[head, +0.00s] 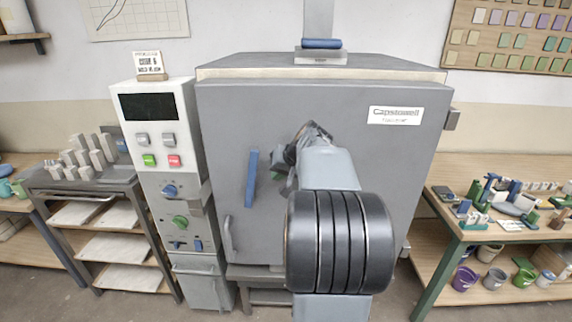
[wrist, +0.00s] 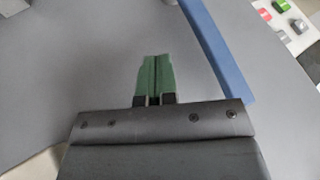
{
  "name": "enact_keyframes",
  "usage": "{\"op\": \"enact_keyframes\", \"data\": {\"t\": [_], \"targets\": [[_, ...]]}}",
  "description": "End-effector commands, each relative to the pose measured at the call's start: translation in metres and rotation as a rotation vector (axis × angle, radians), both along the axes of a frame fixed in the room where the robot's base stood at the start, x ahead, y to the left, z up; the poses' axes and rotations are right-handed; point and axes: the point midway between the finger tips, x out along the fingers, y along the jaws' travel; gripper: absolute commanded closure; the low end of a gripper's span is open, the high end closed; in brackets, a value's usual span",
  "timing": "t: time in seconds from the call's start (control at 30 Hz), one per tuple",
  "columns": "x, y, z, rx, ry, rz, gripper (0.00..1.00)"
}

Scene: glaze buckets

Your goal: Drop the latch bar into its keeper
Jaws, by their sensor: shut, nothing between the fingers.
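The latch bar is the long blue bar (head: 252,178) on the front of the grey kiln door (head: 225,130). It stands nearly upright, leaning slightly. In the wrist view the blue bar (wrist: 218,50) runs along the right of my gripper (wrist: 155,62), apart from its fingers. The green fingers are together with nothing between them, in front of the plain door face. In the head view my own arm hides most of the gripper, just right of the bar.
A control box (head: 155,130) with buttons and knobs stands left of the kiln. A curved door handle (head: 228,240) sits below the bar. A shelf cart (head: 85,190) is at far left, and a workbench (head: 500,165) with tools and buckets is at right.

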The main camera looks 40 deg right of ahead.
Motion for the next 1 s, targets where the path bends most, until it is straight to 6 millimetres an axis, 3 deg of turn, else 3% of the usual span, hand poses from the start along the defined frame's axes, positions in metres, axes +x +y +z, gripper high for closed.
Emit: {"op": "enact_keyframes", "data": {"t": [0.03,0.33,1.0], "targets": [[0.005,0.002,-0.007,0.002,0.004,0.002,1.00],[0.026,0.025,0.003,-0.001,0.001,0.002,1.00],[0.032,0.030,0.006,-0.013,0.012,-0.001,1.00]]}}
